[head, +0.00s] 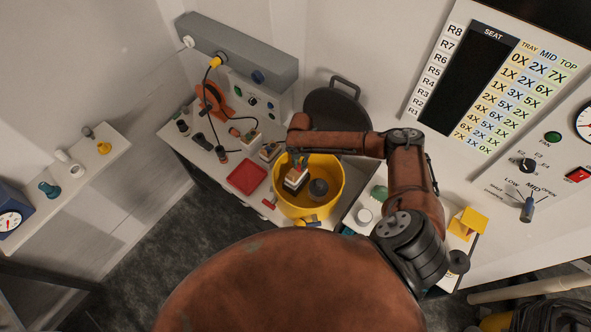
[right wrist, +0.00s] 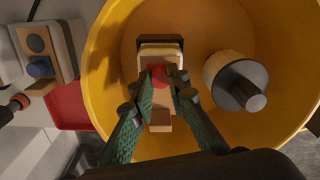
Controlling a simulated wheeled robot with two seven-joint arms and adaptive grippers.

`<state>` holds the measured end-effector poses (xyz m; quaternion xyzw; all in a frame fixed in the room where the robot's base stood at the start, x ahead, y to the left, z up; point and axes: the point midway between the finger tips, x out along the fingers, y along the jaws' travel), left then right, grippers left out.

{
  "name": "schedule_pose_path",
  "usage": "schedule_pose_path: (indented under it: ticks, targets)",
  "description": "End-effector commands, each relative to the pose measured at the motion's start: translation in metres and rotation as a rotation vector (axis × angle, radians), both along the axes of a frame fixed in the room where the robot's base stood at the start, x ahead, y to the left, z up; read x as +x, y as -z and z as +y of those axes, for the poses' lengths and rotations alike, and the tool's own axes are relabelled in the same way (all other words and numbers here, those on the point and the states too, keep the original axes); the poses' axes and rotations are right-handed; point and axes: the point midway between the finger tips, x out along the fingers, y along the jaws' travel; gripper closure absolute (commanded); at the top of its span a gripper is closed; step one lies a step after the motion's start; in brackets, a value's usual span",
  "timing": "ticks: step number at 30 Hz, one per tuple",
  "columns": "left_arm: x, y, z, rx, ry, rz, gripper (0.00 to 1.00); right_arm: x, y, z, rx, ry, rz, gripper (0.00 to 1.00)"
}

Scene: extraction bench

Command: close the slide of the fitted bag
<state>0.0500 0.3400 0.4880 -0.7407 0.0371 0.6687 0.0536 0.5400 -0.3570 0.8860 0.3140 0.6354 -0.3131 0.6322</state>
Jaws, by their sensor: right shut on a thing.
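A cream block-like thing with a red middle and a brown tab at its near end sits inside a round yellow tub (head: 335,190); I take it for the fitted bag (head: 294,180). In the right wrist view the bag (right wrist: 160,52) lies straight below my right gripper (right wrist: 161,80). The green fingers are shut on the bag, one on each side of its red part (right wrist: 158,72). The fingers hide parts of its sides, and I cannot tell the slide's position. In the head view my right gripper (head: 299,160) reaches down into the tub. My left gripper is not in view.
A dark-topped round cap (head: 318,187) stands in the tub, right of the bag. A red tray (head: 247,177) lies left of the tub, with wooden-based fittings (head: 269,151) behind it. A white jar (head: 364,215) is to the right. The tub walls surround the gripper closely.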

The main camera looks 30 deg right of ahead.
Motion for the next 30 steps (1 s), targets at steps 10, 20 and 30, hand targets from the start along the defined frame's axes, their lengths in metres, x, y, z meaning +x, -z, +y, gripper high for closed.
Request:
schedule_pose_path:
  ticks: [10, 20, 30]
  targets:
    - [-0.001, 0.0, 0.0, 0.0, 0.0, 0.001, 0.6, 0.003, -0.001, -0.008, -0.011, 0.002, -0.006, 0.8]
    - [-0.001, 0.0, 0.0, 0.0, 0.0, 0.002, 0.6, 0.002, -0.001, -0.004, -0.006, -0.002, -0.004, 0.67]
    - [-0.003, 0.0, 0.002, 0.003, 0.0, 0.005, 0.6, 0.003, -0.023, -0.004, -0.005, -0.002, -0.006, 0.67]
